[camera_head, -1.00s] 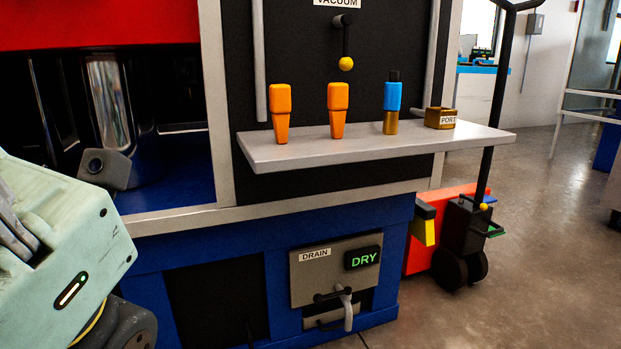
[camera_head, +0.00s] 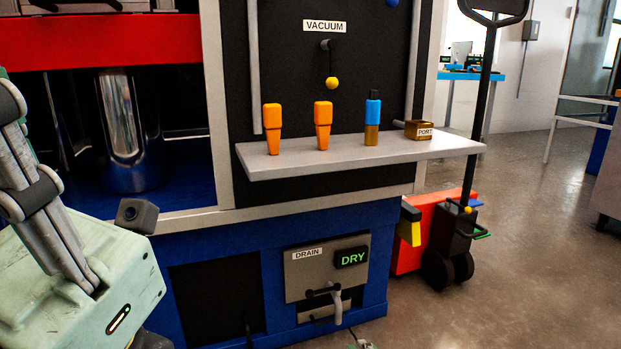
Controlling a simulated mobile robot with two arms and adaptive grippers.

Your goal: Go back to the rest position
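Neither of my grippers shows in the head view. A pale green housing with grey arm links, part of my own body, fills the lower left. In front of me is the blue resin bath machine (camera_head: 220,240) with a black upright panel (camera_head: 290,60). A grey shelf (camera_head: 350,156) on it carries two orange-handled tools, one on the left (camera_head: 272,128) and one to its right (camera_head: 323,125). A blue and brass piece (camera_head: 372,118) stands farther right. A small brass block labelled PORT (camera_head: 418,130) sits near the shelf's right part.
The VACUUM lever (camera_head: 331,65) hangs above the shelf. Below, the DRAIN panel (camera_head: 305,275) has a DRY display (camera_head: 351,257). A red pallet truck (camera_head: 425,235) with a tall black handle stands close to the machine's right side. The floor (camera_head: 530,250) at the right is open.

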